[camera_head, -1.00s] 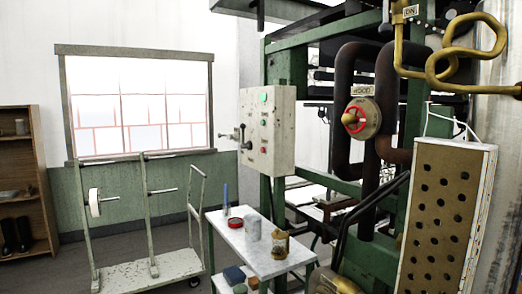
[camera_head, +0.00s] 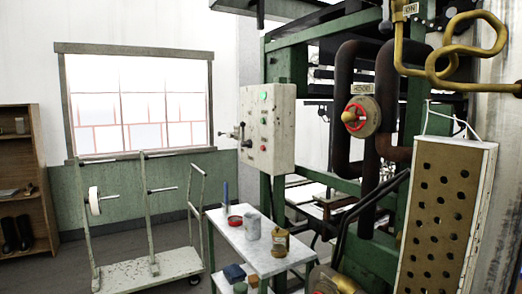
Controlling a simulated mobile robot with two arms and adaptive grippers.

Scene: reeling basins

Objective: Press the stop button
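A pale, worn control box (camera_head: 284,128) is mounted on the green machine frame near the middle of the head view. Its front carries a larger green button or lamp (camera_head: 263,96) at the top. Below it are smaller controls, including a green one (camera_head: 264,121) and red ones, one of them low on the face (camera_head: 264,139). Their labels are too small to read, so I cannot tell which is the stop button. A dark lever handle (camera_head: 241,132) sticks out from the box's left side. Neither of my grippers is in view.
A small white table (camera_head: 231,240) with cans and a red-rimmed dish stands below the box. A wheeled cart (camera_head: 150,270) stands left. A valve with a red ring (camera_head: 360,117) sits on dark pipes, and a perforated board (camera_head: 440,220) hangs at right. Floor shows at lower left.

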